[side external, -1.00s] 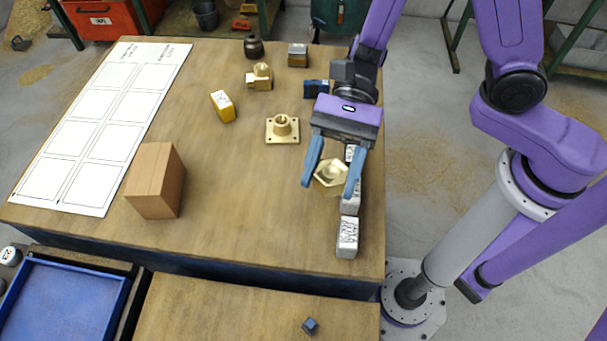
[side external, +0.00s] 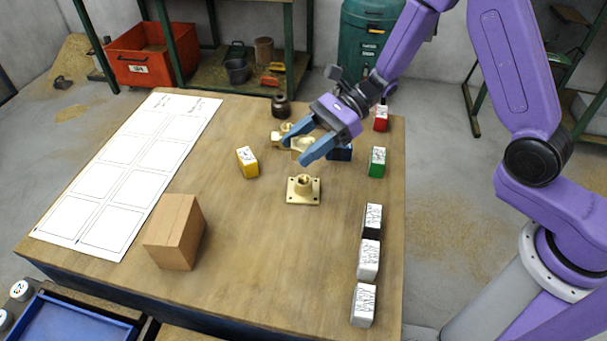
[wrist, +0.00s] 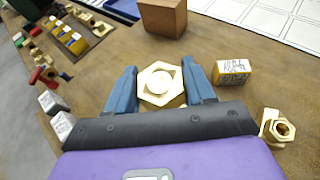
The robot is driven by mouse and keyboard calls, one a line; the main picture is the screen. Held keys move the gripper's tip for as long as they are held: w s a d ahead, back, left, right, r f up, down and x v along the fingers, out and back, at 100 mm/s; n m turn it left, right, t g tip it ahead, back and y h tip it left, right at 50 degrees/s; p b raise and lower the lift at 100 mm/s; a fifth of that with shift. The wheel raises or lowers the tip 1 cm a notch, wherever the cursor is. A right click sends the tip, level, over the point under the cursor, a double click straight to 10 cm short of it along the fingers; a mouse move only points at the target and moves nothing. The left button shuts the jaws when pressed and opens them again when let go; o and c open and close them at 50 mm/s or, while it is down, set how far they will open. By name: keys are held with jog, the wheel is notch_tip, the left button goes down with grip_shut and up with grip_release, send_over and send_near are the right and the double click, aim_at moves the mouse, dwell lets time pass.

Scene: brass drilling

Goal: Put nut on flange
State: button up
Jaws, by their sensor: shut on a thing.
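The hexagonal brass nut (wrist: 144,96) is held between the two blue fingers of my gripper (wrist: 160,98), its hole facing the wrist camera. In the side view my gripper (side external: 294,152) holds the nut (side external: 304,145) above the table. The brass flange (side external: 303,192) has a square plate with corner holes and an upright round neck. It lies flat on the table, just below the gripper in the side picture, apart from the nut. In the wrist view the nut hides most of what lies beneath, and I cannot tell whether the flange shows there.
A brass elbow fitting (side external: 277,140) stands just behind the gripper. A yellow box (side external: 247,162) is left of the flange, a green box (side external: 377,162) to its right. Several white-labelled boxes (side external: 368,260) line the right edge. A brown block (side external: 174,231) stands front left.

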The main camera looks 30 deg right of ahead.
aim_at(303, 180)
jog(key=shift+f, duration=3.45)
jog(key=shift+f, duration=0.1)
jog(key=o, duration=1.4)
jog(key=shift+c, duration=0.2)
